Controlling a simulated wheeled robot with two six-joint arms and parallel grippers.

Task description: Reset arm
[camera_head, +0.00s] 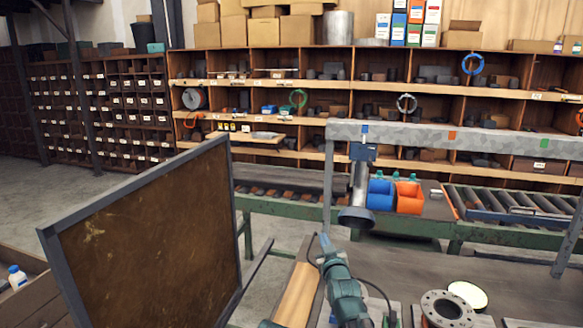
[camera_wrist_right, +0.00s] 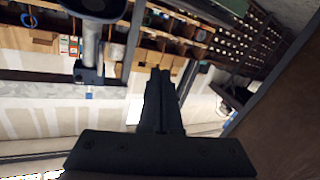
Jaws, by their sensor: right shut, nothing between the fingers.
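In the right wrist view my right gripper (camera_wrist_right: 163,75) shows dark, its two fingers close together. It is shut and empty, and touches nothing that I can see. A grey flanged pipe (camera_head: 358,185) hangs from the beam in the head view, its dark flange at the lower end. The same pipe (camera_wrist_right: 91,45) appears upper left in the right wrist view, apart from my fingers. I cannot clearly make out the gripper's fingers in the head view. My left gripper is not in view.
A brown framed panel (camera_head: 150,245) stands at the left. A grey beam (camera_head: 460,136) crosses at the right. A teal body (camera_head: 343,285) with a cable lies low centre.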

